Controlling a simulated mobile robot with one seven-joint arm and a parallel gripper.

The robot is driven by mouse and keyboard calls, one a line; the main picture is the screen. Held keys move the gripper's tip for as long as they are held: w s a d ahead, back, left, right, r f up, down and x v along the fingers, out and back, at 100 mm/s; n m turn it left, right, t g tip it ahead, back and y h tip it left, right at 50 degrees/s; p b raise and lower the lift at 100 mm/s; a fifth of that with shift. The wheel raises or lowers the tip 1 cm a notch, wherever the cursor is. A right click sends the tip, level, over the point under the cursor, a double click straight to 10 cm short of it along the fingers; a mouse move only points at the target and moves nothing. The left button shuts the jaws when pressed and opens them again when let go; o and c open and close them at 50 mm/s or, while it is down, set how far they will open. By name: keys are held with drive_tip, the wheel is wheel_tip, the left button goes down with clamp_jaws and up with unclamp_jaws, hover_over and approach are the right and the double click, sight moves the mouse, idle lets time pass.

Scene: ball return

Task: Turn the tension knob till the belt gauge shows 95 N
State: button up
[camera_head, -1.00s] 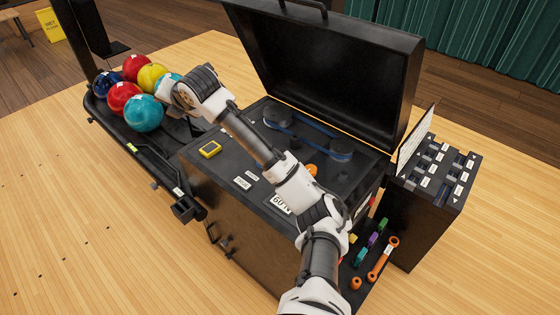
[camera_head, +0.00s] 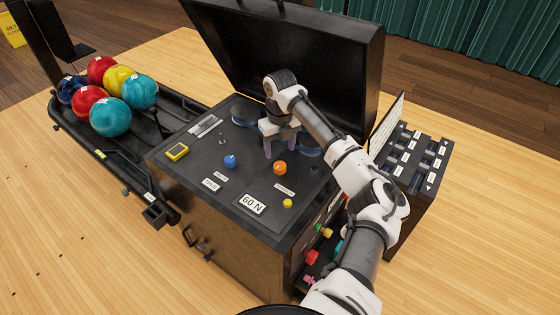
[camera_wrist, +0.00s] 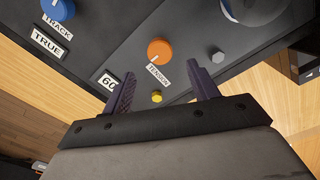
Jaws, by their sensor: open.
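The orange tension knob (camera_head: 280,168) sits on top of the black machine housing, and it also shows in the wrist view (camera_wrist: 160,51) beside a label reading TENSION (camera_wrist: 158,77). The belt gauge (camera_head: 252,204) reads 60 N in the head view; the wrist view shows only part of it (camera_wrist: 108,81). My gripper (camera_head: 281,148) points down above the panel, just behind the orange knob in the head view. In the wrist view its fingers (camera_wrist: 160,76) are apart and empty, with the knob beyond their tips and not touched.
A blue knob (camera_head: 230,161) with a TRACK label and a TRUE display (camera_head: 210,184) is to the left. A small yellow button (camera_head: 287,203) is near the tension knob. The open lid (camera_head: 290,60) stands behind. Bowling balls (camera_head: 110,117) lie in the left rack.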

sight(280, 165)
wheel_tip(280, 165, down, 7)
drive_tip(key=shift+f+p, duration=0.1)
drive_tip(key=shift+p, duration=0.35)
drive_tip(key=c, duration=1)
